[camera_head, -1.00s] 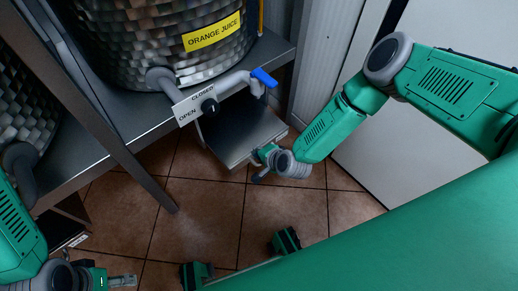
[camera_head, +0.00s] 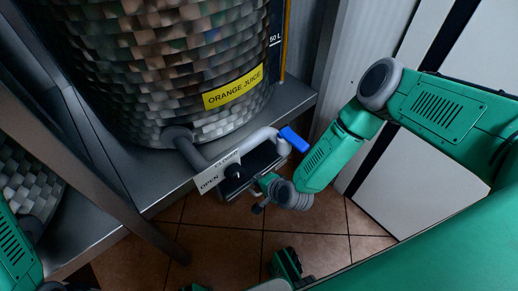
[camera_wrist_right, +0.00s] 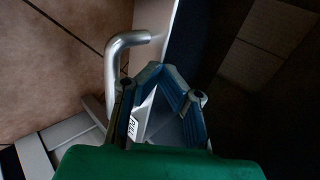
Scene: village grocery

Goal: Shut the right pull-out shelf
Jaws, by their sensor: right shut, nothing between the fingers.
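The right pull-out shelf (camera_head: 262,160) is a dark slab with a metal front, low under the orange juice tap. It sticks out only a little past the counter edge, and the tap and its sign hide part of it. My right gripper (camera_head: 261,195) is at the shelf's front edge. In the right wrist view the right gripper (camera_wrist_right: 160,70) has its fingertips together, with nothing held, close beside a curved metal handle (camera_wrist_right: 128,42) and the pale front panel (camera_wrist_right: 155,18); contact is unclear. My left arm shows at the left edge, but its gripper is out of frame.
The orange juice tank (camera_head: 170,70) stands on a metal counter (camera_head: 290,105). Its tap has a blue lever (camera_head: 293,139) and an open/closed sign (camera_head: 213,173) just above my right gripper. A slanted metal leg (camera_head: 120,190) stands at left.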

